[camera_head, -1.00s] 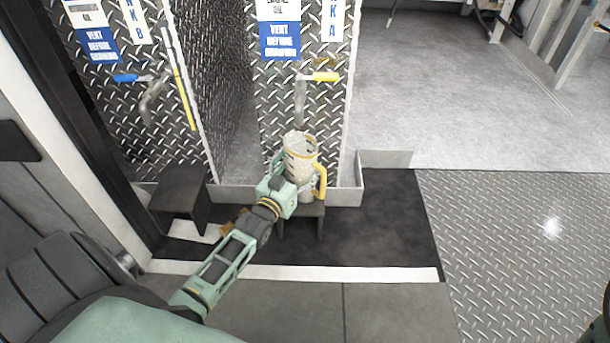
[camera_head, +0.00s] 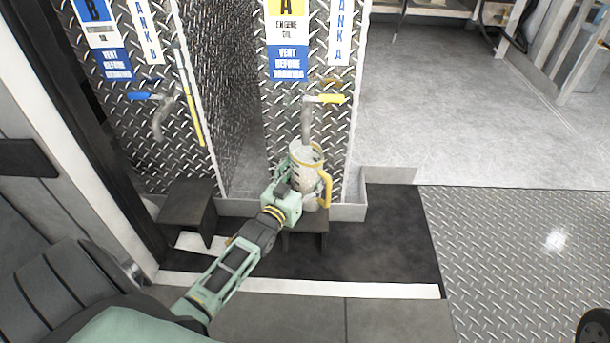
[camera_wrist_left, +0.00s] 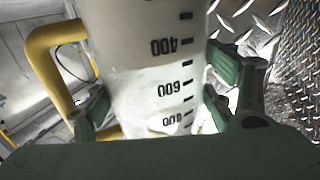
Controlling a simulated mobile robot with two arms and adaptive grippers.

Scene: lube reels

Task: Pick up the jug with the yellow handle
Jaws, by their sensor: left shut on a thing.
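The pale jug (camera_head: 306,160) with a yellow handle (camera_head: 326,188) stands upright just below the spout of tank A, above a small dark stand (camera_head: 306,241). My left gripper (camera_head: 302,187) is shut around the jug's body from the near left. In the left wrist view, the jug (camera_wrist_left: 140,60) fills the middle, with black volume marks and its yellow handle (camera_wrist_left: 42,65) at left. The green fingers of the gripper (camera_wrist_left: 157,92) lie on either side of the body. I cannot tell whether the jug's base touches the stand. My right gripper is out of view.
The tap with the yellow lever (camera_head: 325,99) hangs over the jug on the tank A panel. A tap with a blue lever (camera_head: 142,96) and a second dark stand (camera_head: 187,211) are at left. A low metal rim (camera_head: 346,212) runs behind. Open floor (camera_head: 460,110) lies right.

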